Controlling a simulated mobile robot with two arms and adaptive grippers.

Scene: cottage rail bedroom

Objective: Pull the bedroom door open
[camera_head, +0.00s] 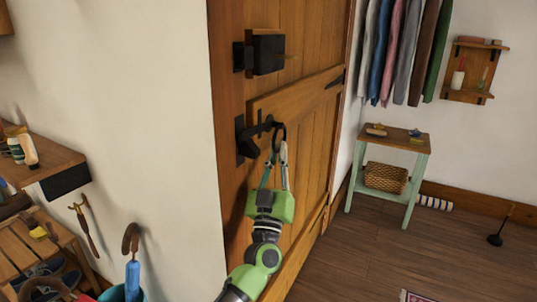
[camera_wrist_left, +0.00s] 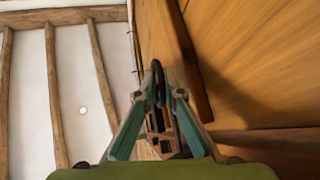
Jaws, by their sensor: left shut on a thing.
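The wooden bedroom door (camera_head: 309,138) fills the middle of the head view, with plank boards and a cross rail. Its edge by the latch looks close to the frame; I cannot tell whether there is a gap. A black ring handle (camera_head: 279,133) hangs beside a black latch (camera_head: 251,135) on the door. My left gripper (camera_head: 279,150) reaches up to the ring, its fingers shut on it. In the left wrist view the two fingertips meet around the dark ring (camera_wrist_left: 158,78), with the door's wood on the right. My right gripper is not in view.
A black lock box (camera_head: 268,54) sits above the latch. A small green-legged table (camera_head: 419,150) with a basket (camera_head: 385,177) stands right of the door, under hanging clothes (camera_head: 398,50). A wall shelf (camera_head: 50,160) and an umbrella (camera_head: 132,270) are at left. Floor at lower right is mostly clear.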

